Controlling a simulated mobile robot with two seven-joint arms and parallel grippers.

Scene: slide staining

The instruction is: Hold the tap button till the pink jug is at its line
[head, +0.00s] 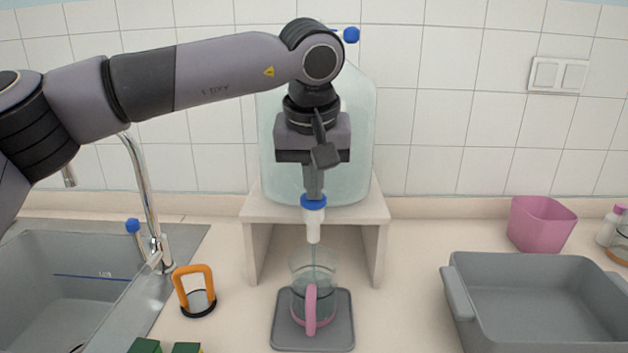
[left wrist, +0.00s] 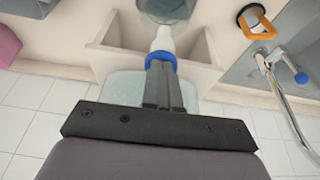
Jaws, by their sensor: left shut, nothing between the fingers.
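The pink jug (head: 311,308), clear with a pink handle and base, stands upright under the tap. Its rim also shows at the top of the left wrist view (left wrist: 168,8). A thin stream appears to run from the white tap spout (head: 313,228) into it. The lower part looks filled, but I cannot make out its line. My left gripper (head: 313,194) is shut and empty, pointing down with its fingertips on the blue tap button (head: 313,202). The fingers also meet the blue button (left wrist: 161,58) in the left wrist view. My right gripper is not in view.
The jug stands on a grey mat (head: 312,345). A large clear water tank (head: 268,150) sits on a beige stand (head: 378,215) behind. A sink (head: 50,270) and an orange-handled jug (head: 196,292) are left. A grey tray (head: 535,330) and pink tub (head: 540,224) are right.

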